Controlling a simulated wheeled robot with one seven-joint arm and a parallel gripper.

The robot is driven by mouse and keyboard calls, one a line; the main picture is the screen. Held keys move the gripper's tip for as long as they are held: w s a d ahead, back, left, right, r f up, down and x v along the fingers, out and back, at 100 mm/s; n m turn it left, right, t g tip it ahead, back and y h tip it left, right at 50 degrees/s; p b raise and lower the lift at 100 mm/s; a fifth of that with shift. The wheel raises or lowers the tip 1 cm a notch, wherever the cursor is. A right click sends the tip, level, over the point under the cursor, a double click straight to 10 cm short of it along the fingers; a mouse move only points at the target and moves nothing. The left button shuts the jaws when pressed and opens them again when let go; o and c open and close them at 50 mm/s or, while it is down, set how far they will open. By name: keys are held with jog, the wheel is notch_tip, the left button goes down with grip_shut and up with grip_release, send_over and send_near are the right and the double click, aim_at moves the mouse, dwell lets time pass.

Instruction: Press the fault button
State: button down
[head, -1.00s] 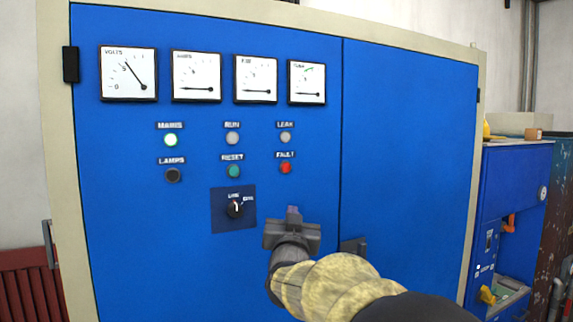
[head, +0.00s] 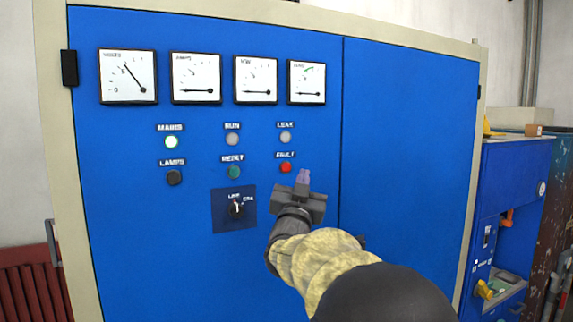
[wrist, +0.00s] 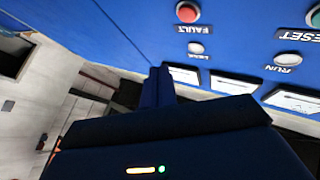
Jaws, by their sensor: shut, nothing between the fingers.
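The red fault button (head: 286,168) sits under its FAULT label on the blue cabinet door (head: 400,150), below the LEAK lamp. It also shows at the top of the wrist view (wrist: 187,12), upside down with its label. My gripper (head: 303,177) is shut and empty, with its fingertips just right of and slightly below the button in the head view. In the wrist view the shut fingers (wrist: 157,88) point up toward the panel, to the left of the button. I see no contact with the button; the exact gap is hard to tell.
The green RESET button (head: 234,172) and black LAMPS button (head: 174,177) are in the same row. A rotary switch (head: 237,210) is below. Several gauges (head: 255,80) line the top. A blue machine (head: 515,200) stands at right.

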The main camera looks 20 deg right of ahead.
aim_at(286, 168)
jog(key=shift+w+a+p, duration=0.1)
jog(key=shift+w+p, duration=1)
jog(key=shift+w, duration=2)
jog(key=shift+w, duration=0.1)
jog(key=shift+w, duration=0.35)
jog(key=shift+w, duration=0.35)
jog(key=shift+s+b, duration=0.1)
jog(key=shift+b, duration=0.2)
jog(key=shift+s+f+b, duration=0.15)
jog(key=shift+s+b, duration=0.15)
jog(key=shift+b, duration=0.15)
jog(key=shift+s, duration=0.4)
